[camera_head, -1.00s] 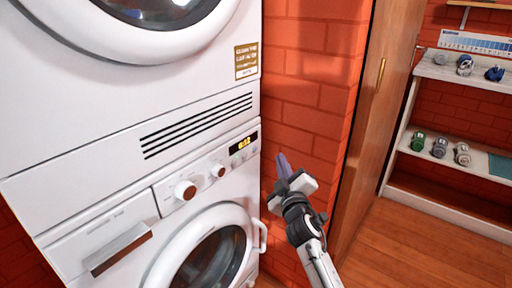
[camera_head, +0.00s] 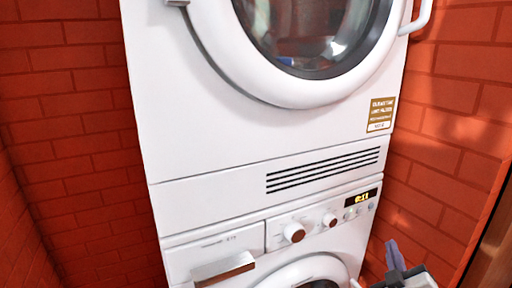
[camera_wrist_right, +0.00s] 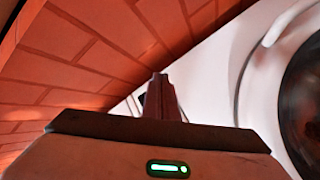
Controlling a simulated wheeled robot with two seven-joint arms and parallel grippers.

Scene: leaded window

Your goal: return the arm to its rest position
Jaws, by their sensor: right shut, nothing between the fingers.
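My right gripper (camera_head: 395,257) shows at the bottom right of the head view, its lower part cut off by the frame edge. It is in front of the brick wall, just right of the lower machine's control panel. In the right wrist view its fingers (camera_wrist_right: 160,95) are together with nothing between them. My left gripper is in neither view.
Two white stacked machines fill the middle: an upper one with a round door (camera_head: 300,95) and a lower one with knobs and a lit display (camera_head: 361,197). A drawer handle (camera_head: 223,269) sticks out below. Red brick walls (camera_head: 60,130) stand on both sides.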

